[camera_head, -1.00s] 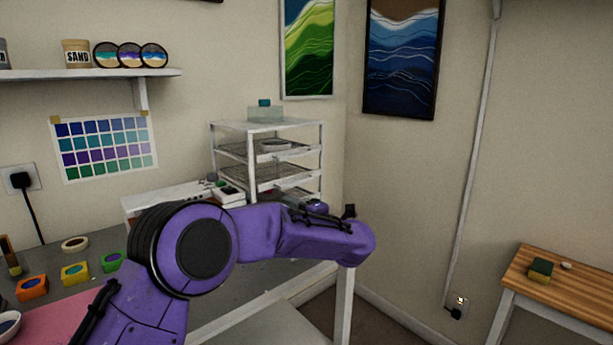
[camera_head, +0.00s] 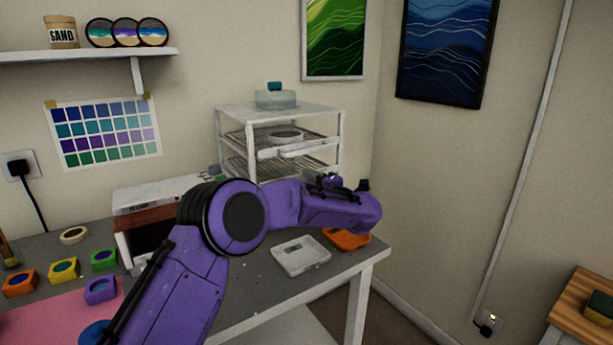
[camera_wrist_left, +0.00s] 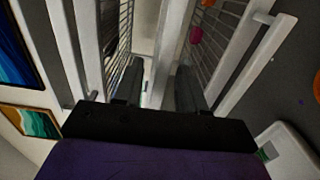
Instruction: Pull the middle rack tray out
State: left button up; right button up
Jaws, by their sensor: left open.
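The white rack (camera_head: 247,140) stands at the table's back right corner, with wire trays at several levels. My left gripper's fingers are hard to make out in the head view. In the left wrist view the open gripper (camera_wrist_left: 160,88) is close to the rack front, with wire trays (camera_wrist_left: 118,38) on both sides. My right gripper is not in view.
A teal-capped clear container (camera_head: 275,98) stands on the rack. A pale flat case (camera_head: 300,256) and an orange piece (camera_head: 347,240) lie on the grey table (camera_head: 262,292) in front. A white-topped box (camera_head: 152,196) stands left of the rack. Small colored molds (camera_head: 64,270) lie farther left.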

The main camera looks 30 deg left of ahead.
pick_arm(q)
jog(key=shift+w+a+f, duration=0.2)
jog(key=shift+w+a, duration=0.5)
jog(key=shift+a, duration=0.35)
jog(key=shift+a+r, duration=0.1)
jog(key=shift+a, duration=0.05)
jog(key=shift+s+r, duration=0.1)
jog(key=shift+s, duration=0.1)
jog(key=shift+w, duration=0.1)
grip_shut()
jog(key=v, duration=1.7)
jog(key=shift+d, duration=0.25)
grip_release()
